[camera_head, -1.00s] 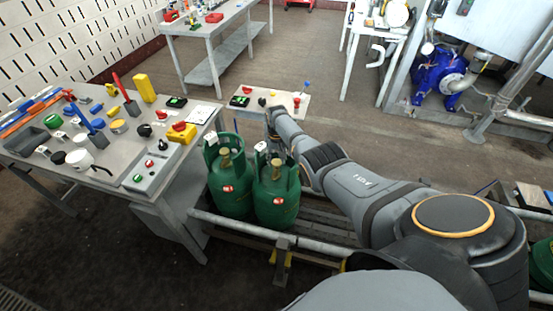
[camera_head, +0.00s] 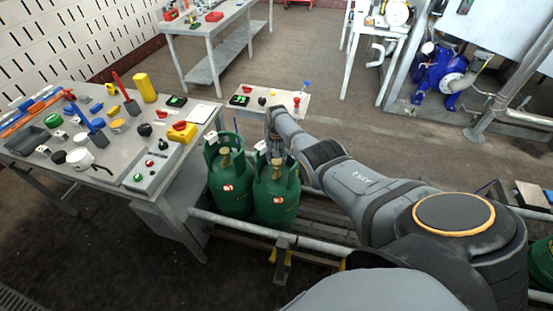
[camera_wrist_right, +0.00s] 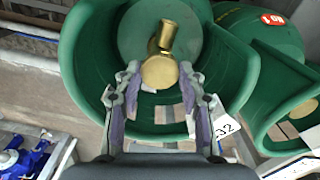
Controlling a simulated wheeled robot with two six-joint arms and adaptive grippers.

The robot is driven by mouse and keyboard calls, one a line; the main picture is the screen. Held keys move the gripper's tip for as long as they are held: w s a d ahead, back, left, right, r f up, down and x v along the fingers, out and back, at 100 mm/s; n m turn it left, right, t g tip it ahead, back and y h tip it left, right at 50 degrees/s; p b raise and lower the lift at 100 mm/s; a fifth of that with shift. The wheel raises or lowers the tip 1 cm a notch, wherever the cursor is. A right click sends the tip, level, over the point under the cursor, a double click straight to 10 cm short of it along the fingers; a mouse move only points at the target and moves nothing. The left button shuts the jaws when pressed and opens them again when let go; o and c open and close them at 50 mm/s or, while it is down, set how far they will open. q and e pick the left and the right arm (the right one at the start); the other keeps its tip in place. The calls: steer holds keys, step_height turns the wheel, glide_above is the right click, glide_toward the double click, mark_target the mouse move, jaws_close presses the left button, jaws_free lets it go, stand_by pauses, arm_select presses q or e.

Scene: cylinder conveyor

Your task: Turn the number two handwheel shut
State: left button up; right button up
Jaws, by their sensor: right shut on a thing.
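Two green gas cylinders stand side by side in the head view, a left one (camera_head: 230,190) and a right one (camera_head: 276,200), each with a brass valve inside an open collar. My right gripper (camera_wrist_right: 160,78) reaches into the right cylinder's collar from above. In the right wrist view its two fingers are shut on the round brass handwheel (camera_wrist_right: 159,72), one finger on each side. A white tag (camera_wrist_right: 228,128) hangs at the collar; its number is partly hidden by the finger. In the head view my arm covers part of this grip. My left gripper is out of view.
The cylinders stand on a roller conveyor (camera_head: 325,240) with side rails. A bench (camera_head: 205,112) with tools and a button box (camera_head: 152,165) is close at the left. A small panel (camera_head: 285,102) lies behind. Another green cylinder (camera_head: 542,262) is at the right edge.

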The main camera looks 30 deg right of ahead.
mark_target(276, 161)
steer(key=o, duration=1.2)
step_height(276, 161, up, 12)
